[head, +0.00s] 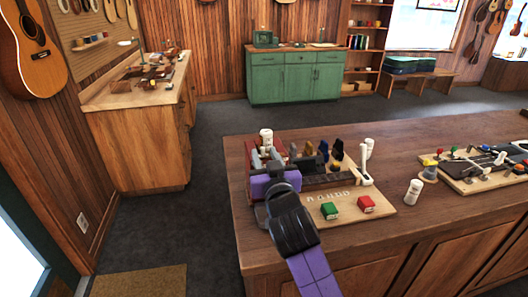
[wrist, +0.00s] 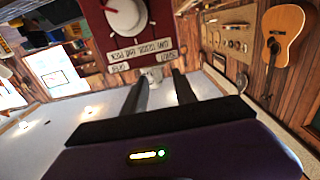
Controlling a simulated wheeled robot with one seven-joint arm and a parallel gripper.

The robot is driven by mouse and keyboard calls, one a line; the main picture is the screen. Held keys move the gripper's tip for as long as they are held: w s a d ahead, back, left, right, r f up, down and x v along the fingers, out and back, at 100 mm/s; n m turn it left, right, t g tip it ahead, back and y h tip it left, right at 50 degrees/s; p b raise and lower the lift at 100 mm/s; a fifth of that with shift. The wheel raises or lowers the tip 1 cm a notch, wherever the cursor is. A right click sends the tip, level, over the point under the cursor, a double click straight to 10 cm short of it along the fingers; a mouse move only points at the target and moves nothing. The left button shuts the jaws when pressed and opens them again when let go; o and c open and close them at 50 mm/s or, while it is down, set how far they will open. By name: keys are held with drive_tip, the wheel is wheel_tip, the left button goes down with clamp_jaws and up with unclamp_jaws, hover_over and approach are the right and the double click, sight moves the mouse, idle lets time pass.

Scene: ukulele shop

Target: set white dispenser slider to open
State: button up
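A small whitish piece (wrist: 153,73), perhaps the slider, shows between my fingertips, nearer the SHUT label. Its exact setting is unclear. My gripper (wrist: 158,80) has its two dark fingers apart, close to this edge; contact cannot be told. In the head view, my purple gripper (head: 264,170) hides much of the dispenser.
A second board with small parts (head: 480,168) lies at right. Grey floor is clear beyond the bench.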

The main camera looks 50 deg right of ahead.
drive_tip(key=shift+w+d, duration=0.35)
drive_tip(key=shift+w, duration=0.1)
clamp_jaws()
idle(1.2)
